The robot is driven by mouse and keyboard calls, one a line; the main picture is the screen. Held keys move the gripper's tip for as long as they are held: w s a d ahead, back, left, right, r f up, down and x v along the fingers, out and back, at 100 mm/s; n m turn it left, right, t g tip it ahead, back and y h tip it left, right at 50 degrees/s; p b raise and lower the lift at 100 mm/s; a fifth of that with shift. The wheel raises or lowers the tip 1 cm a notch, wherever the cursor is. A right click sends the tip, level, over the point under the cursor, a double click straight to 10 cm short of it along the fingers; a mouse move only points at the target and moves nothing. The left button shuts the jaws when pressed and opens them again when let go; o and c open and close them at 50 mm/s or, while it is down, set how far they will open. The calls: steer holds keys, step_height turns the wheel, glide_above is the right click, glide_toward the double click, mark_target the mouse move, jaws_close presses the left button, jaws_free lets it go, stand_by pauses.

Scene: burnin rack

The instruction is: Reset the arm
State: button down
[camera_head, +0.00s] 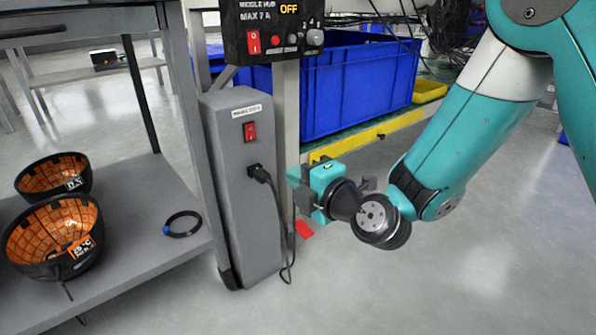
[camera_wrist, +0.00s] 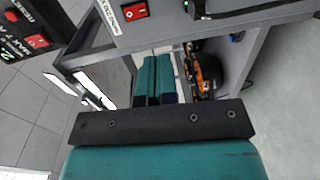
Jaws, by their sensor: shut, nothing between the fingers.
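My teal arm comes in from the upper right in the head view. My gripper (camera_head: 298,190) is in front of the rack, just right of the grey power box (camera_head: 240,190), at about the height of its plug. In the wrist view the two teal fingers of my gripper (camera_wrist: 155,62) lie side by side, shut, with nothing held. The grey box (camera_wrist: 150,28) with a red switch is beyond the fingertips there. I cannot tell from these views whether the fingers touch the box.
A black cable (camera_head: 284,235) hangs from the box beside my gripper. A control panel (camera_head: 275,28) reading OFF is above. Two orange-lined black bowls (camera_head: 55,235) and a cable loop (camera_head: 182,224) are on the left shelf. A blue crate (camera_head: 360,85) is behind. Floor at right is clear.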

steer(key=s+r+m+g+p, duration=0.5)
steer(key=s+r+g+p, duration=0.3)
steer(key=r, duration=0.5)
steer(key=s+d+r+m+g+h+p, duration=0.3)
steer(key=s+d+r+m+p, duration=0.3)
steer(key=s, duration=0.2)
steer(key=s+d+r+m+g+h+p, duration=0.2)
steer(key=s+d+r+m+h+p, duration=0.1)
steer(key=s+d+r+m+p, duration=0.35)
step_height(320, 180, up, 36)
steer(key=s+p, duration=0.2)
steer(key=p, duration=3.4)
steer(key=shift+s+f+m+g, duration=0.2)
steer(key=shift+m+g, duration=0.1)
steer(key=shift+m, duration=0.05)
steer(key=shift+d, duration=0.1)
